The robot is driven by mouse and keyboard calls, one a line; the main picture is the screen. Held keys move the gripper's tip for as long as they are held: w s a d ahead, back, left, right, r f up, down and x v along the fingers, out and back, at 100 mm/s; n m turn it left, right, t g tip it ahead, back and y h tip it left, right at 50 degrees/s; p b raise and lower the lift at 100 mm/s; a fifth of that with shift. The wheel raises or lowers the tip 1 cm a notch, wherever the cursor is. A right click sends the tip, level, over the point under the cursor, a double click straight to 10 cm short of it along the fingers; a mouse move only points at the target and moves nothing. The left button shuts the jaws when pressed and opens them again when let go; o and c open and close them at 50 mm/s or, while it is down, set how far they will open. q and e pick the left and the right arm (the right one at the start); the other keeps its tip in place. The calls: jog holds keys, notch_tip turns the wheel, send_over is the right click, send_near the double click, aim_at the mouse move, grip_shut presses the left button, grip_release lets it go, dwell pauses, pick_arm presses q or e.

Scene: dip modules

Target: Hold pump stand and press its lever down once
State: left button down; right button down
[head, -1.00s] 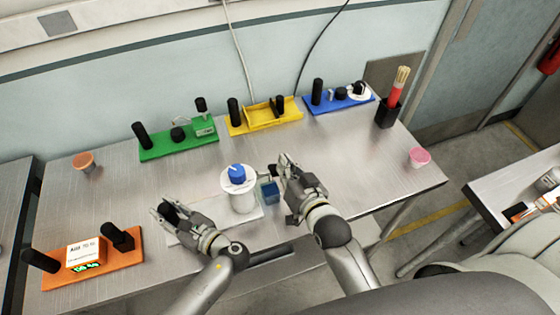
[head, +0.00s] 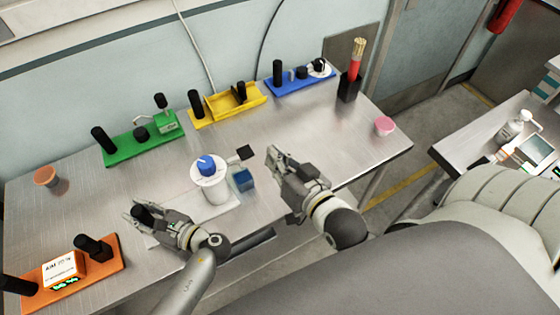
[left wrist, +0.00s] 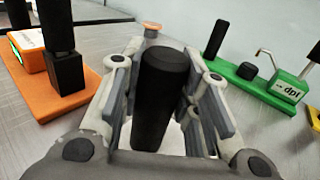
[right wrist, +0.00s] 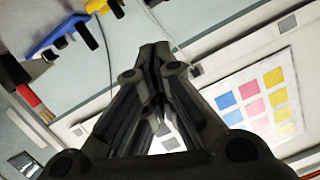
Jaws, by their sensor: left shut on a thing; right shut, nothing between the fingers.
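The pump stand has a white base plate (head: 228,208), a white bottle with a blue knob (head: 206,166), and a lever ending in a black square pad (head: 245,152). The lever is up, its pad above the blue cup (head: 243,180). My left gripper (head: 142,213) is shut on the stand's upright black handle, which stands between the fingers in the left wrist view (left wrist: 160,95). My right gripper (head: 276,158) is shut and empty, to the right of the lever pad and apart from it. Its closed fingers also show in the right wrist view (right wrist: 155,65).
Green (head: 140,143), yellow (head: 228,104) and blue (head: 300,79) modules line the back. An orange module (head: 110,272) is front left. A black holder (head: 349,87) and pink cup (head: 384,126) are at right. The table between right gripper and pink cup is free.

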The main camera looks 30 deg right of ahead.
aim_at(136, 209)
pick_arm(q)
jog(key=shift+f, duration=0.1)
pick_arm(e)
jog(key=shift+v, duration=0.9)
pick_arm(q)
jog(key=c, duration=1)
grip_release()
notch_tip(136, 209, up, 3)
jog(key=p, duration=0.3)
notch_tip(136, 209, up, 2)
jog(key=shift+r, duration=1.3)
pick_arm(e)
jog(key=shift+r, duration=1.55)
